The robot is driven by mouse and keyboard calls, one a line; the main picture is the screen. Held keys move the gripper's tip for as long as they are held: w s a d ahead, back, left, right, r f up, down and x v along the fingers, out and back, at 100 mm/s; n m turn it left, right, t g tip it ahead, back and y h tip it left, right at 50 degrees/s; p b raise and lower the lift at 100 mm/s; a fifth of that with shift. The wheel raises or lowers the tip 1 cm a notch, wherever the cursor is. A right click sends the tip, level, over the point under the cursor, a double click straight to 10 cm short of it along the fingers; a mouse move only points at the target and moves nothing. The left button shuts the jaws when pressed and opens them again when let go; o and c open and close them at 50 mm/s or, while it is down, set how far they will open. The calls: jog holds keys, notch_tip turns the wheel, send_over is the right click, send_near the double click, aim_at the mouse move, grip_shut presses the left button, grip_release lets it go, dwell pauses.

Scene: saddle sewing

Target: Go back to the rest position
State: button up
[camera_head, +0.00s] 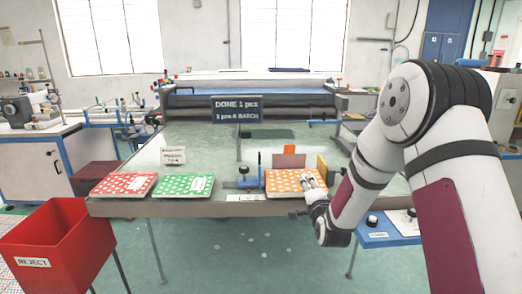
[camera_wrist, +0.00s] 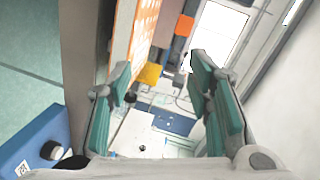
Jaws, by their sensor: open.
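My gripper (camera_head: 306,198) is at the front edge of the work table (camera_head: 222,209), beside the right part of an orange dotted booklet (camera_head: 285,181). In the wrist view my gripper (camera_wrist: 163,105) shows two green-padded fingers spread wide apart with nothing between them. The orange booklet also shows at the top of the wrist view (camera_wrist: 146,25), apart from the fingers. In the head view the gripper partly covers the booklet's right side, so I cannot tell there whether they touch.
A red dotted booklet (camera_head: 124,184) and a green dotted one (camera_head: 183,185) lie on the table's left. A red reject bin (camera_head: 60,245) stands front left. A blue side panel with a black knob (camera_head: 385,238) is close below my arm. A sign (camera_head: 237,109) stands mid-table.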

jog(key=s+r+n+g, duration=0.5)
jog(key=s+r+n, duration=0.3)
jog(key=s+r, duration=0.65)
jog(key=s+d+r+n+g, duration=0.1)
jog(key=s+n+g, duration=0.5)
jog(key=s, duration=2.4)
jog(key=shift+s+d+n, duration=0.15)
jog(key=shift+s+n, duration=0.1)
jog(key=shift+n, duration=0.05)
jog(key=shift+c, duration=0.5)
